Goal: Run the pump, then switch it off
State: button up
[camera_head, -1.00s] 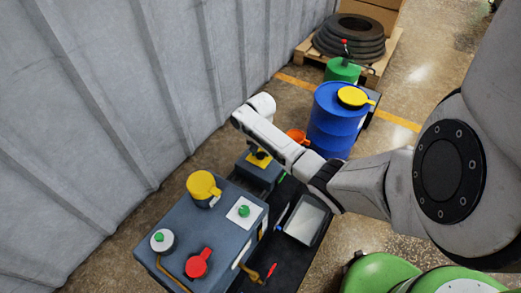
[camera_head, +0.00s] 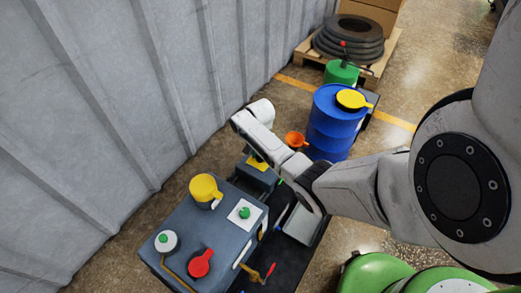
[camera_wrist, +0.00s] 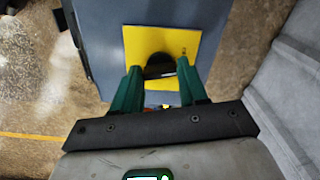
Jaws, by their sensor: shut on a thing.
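A dark grey-blue box (camera_head: 261,178) with a yellow plate (camera_head: 255,163) on top stands behind the larger console in the head view. In the wrist view the yellow plate (camera_wrist: 184,42) carries a black rotary knob (camera_wrist: 156,60). My gripper (camera_wrist: 159,72) has its green fingers on either side of this knob and is shut on it. In the head view my wrist hides the gripper's fingers and most of the knob. I cannot read any mark for the knob's position.
A larger console (camera_head: 218,225) carries a yellow cap (camera_head: 204,187), a green button (camera_head: 245,212), a green-topped white knob (camera_head: 165,240) and a red handle (camera_head: 200,264). A blue drum (camera_head: 332,128) and an orange funnel (camera_head: 295,139) stand behind. A corrugated wall (camera_head: 110,110) bounds the left.

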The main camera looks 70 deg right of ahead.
jog(key=m+p, duration=0.1)
jog(key=m, duration=0.3)
jog(key=shift+r+m+p, duration=0.1)
jog(key=shift+m+p, duration=0.2)
jog(key=m, duration=0.4)
jog(key=shift+p, duration=0.35)
jog(key=shift+m, duration=0.3)
jog(key=o, duration=1.1)
jog(key=shift+c, duration=0.2)
notch_tip(320, 180, up, 11)
jog(key=p, duration=0.3)
jog(key=shift+f, duration=0.2)
